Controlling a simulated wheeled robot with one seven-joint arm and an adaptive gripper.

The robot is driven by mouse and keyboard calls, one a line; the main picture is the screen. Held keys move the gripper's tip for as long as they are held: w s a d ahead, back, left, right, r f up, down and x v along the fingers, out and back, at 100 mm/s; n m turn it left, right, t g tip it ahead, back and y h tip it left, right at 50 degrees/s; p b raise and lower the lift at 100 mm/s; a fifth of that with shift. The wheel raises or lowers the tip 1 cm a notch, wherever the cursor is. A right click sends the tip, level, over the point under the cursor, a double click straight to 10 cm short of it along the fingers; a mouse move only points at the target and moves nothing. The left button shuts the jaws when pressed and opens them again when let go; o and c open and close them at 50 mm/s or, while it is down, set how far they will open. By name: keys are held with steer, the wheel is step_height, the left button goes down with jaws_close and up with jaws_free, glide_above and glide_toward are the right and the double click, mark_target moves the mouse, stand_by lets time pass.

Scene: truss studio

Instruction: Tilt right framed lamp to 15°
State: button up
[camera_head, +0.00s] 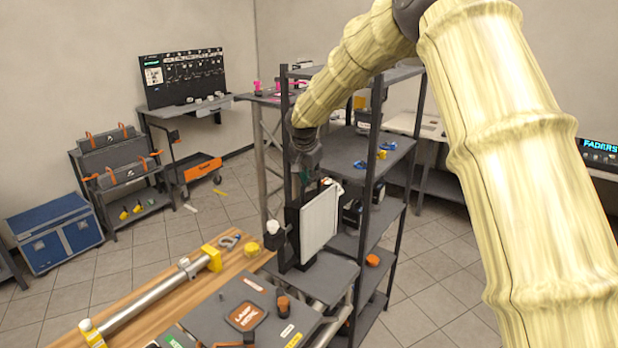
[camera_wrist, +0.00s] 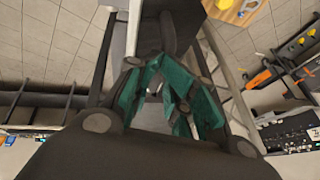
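A framed lamp (camera_head: 319,222) with a flat white panel and black edge stands nearly upright on a dark shelf top in the head view. A black upright bracket with a white knob (camera_head: 272,227) is at its left. My gripper (camera_head: 305,176) is at the lamp's upper left edge, pointing down. In the wrist view its teal fingers (camera_wrist: 168,88) converge just below a dark part of the lamp mount (camera_wrist: 152,35), with a pale panel edge beside it. I cannot tell whether the fingers touch or grip it. The lamp's hinge is hidden.
A dark shelving rack (camera_head: 372,200) stands close behind and right of the lamp. A wooden bench (camera_head: 150,300) with a metal tube and yellow clamps lies at front left. A blue chest (camera_head: 55,238) and an orange-trimmed cart (camera_head: 195,168) stand farther left. The floor between is mostly free.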

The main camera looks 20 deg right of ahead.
steer(key=shift+o, duration=0.2)
steer(key=shift+x, duration=1.25)
steer(key=shift+v, duration=0.8)
steer(key=shift+a+r, duration=0.2)
steer(key=shift+r, duration=0.2)
steer(key=v, duration=1)
steer(key=shift+s+r, duration=0.3)
steer(key=shift+s, duration=0.05)
steer(key=shift+r, duration=0.1)
steer(key=v, duration=1.1)
steer(key=shift+r, duration=0.4)
steer(key=shift+s+a, duration=0.1)
steer(key=shift+a, duration=0.05)
